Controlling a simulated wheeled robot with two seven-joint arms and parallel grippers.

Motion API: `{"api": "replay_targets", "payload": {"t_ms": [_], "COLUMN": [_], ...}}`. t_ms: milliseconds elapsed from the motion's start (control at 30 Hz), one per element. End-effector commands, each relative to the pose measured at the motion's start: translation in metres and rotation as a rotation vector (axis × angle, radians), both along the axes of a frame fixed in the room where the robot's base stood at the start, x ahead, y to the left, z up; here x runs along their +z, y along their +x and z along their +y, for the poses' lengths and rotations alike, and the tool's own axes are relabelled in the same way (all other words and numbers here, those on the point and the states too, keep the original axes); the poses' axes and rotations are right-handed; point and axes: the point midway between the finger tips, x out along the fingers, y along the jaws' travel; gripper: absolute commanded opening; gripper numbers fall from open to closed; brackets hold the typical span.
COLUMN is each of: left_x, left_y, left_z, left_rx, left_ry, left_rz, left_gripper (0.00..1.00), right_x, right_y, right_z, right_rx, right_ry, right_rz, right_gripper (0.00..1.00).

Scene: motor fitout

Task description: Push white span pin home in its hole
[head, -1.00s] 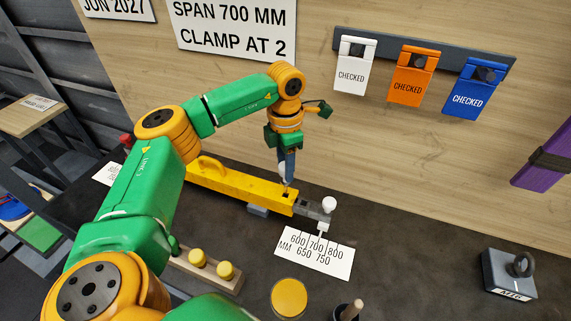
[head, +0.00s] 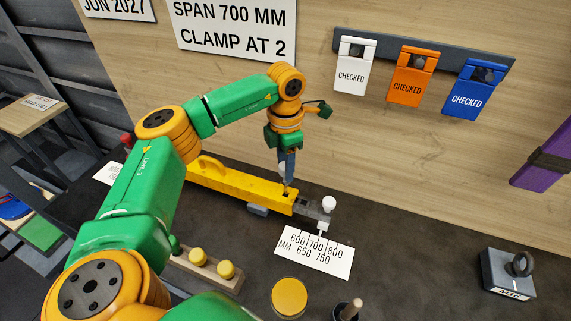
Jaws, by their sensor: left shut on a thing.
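My left gripper (head: 287,182) points down at the right end of the yellow beam (head: 235,187). It is shut on the white span pin (head: 285,182), of which only a small pale part shows between the fingertips. The fingertips are right above the dark hole area (head: 290,193) on the beam's top. How deep the pin sits is too small and hidden to tell. A grey slide end (head: 314,209) with a white round knob (head: 329,203) sticks out of the beam's right end. My right gripper is not in view.
A white scale card (head: 315,252) lies in front of the beam. A wooden holder with yellow knobs (head: 211,263), a yellow disc (head: 289,297) and a grey block with a ring (head: 508,275) stand nearby. White, orange (head: 411,76) and blue tags hang on the wall. The mat at right is mostly clear.

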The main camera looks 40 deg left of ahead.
Motion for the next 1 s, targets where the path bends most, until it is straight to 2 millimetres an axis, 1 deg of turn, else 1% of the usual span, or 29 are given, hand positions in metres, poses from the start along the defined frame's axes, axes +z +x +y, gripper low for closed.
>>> {"api": "replay_targets", "payload": {"t_ms": [33,333,1000], "left_x": [0.001,-0.001,-0.018], "left_y": [0.000,0.000,0.000], "left_z": [0.000,0.000,0.000], "left_rx": [0.000,0.000,0.000], "left_ry": [0.000,0.000,0.000], "left_rz": [0.000,0.000,0.000], "left_gripper": [0.00,0.00,0.00], "right_x": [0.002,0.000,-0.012], "right_y": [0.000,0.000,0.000], "right_z": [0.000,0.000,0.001], "right_rx": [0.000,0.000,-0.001], "right_ry": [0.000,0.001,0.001], "right_rz": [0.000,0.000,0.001], "right_gripper": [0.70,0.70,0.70]}}
